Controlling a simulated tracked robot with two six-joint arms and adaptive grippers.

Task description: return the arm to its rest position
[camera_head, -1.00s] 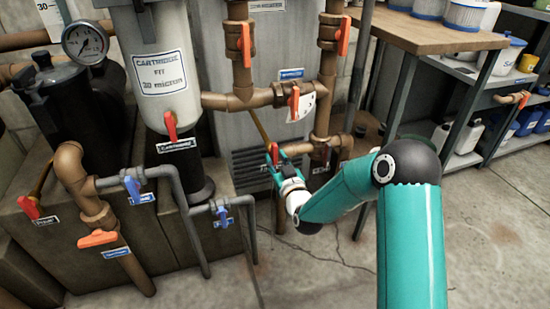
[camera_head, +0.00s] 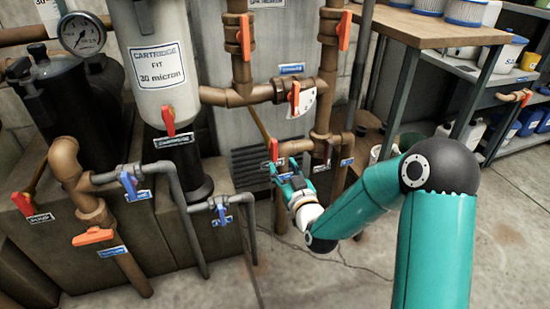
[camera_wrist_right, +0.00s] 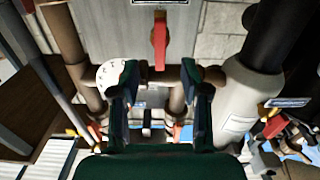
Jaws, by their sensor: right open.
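My right arm (camera_head: 375,200), teal with black joints, reaches in from the lower right. My right gripper (camera_head: 290,174) is open and empty, just below a small red valve handle (camera_head: 273,150) on the brown pipe. In the right wrist view its two dark green fingers (camera_wrist_right: 165,95) stand apart with nothing held between them. Pipes and a red handle (camera_wrist_right: 159,40) show beyond the fingers. Whether the fingertips touch any pipe is unclear. My left gripper is not in view.
Brown pipes with red-orange handles (camera_head: 294,98) stand close behind the gripper. A white cartridge housing (camera_head: 158,72) and grey pipes with blue valves (camera_head: 130,186) are to the left. A wooden bench (camera_head: 430,30) is behind the arm. Open concrete floor (camera_head: 510,230) lies at right.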

